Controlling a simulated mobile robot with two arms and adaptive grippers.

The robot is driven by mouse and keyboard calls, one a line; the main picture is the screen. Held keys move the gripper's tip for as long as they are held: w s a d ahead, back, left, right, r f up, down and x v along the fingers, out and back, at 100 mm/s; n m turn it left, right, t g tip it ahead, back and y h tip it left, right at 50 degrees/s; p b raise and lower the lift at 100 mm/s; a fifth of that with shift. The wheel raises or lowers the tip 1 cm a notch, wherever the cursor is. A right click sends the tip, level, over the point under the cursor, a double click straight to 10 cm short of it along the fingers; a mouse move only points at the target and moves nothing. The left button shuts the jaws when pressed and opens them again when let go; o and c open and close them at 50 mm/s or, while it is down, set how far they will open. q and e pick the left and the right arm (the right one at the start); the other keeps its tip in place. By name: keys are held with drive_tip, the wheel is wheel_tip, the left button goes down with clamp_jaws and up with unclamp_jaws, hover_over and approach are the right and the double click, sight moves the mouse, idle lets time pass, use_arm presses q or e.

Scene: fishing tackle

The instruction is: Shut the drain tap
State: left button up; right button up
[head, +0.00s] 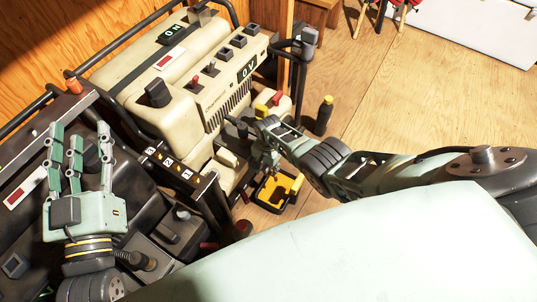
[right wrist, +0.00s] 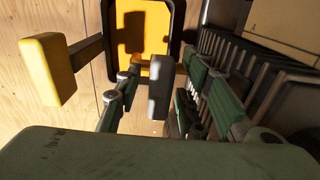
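I cannot tell for certain which part is the drain tap. In the right wrist view a yellow block (right wrist: 48,70) sits on the end of a dark bar (right wrist: 86,47), left of my right gripper (right wrist: 165,95). A dark grey upright piece (right wrist: 158,88) shows between its green-jointed fingers, which stand apart; contact is not clear. In the head view my right gripper (head: 268,160) points down beside the cream machine (head: 205,105), partly hiding its lower front. My left gripper (head: 78,155) is open and empty, fingers up, at the left.
A black-rimmed yellow tray (head: 262,195) lies on the wooden floor below my right gripper. A dark post with a yellow top (head: 325,114) stands to its right.

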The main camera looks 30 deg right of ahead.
drive_tip(key=shift+r, duration=6)
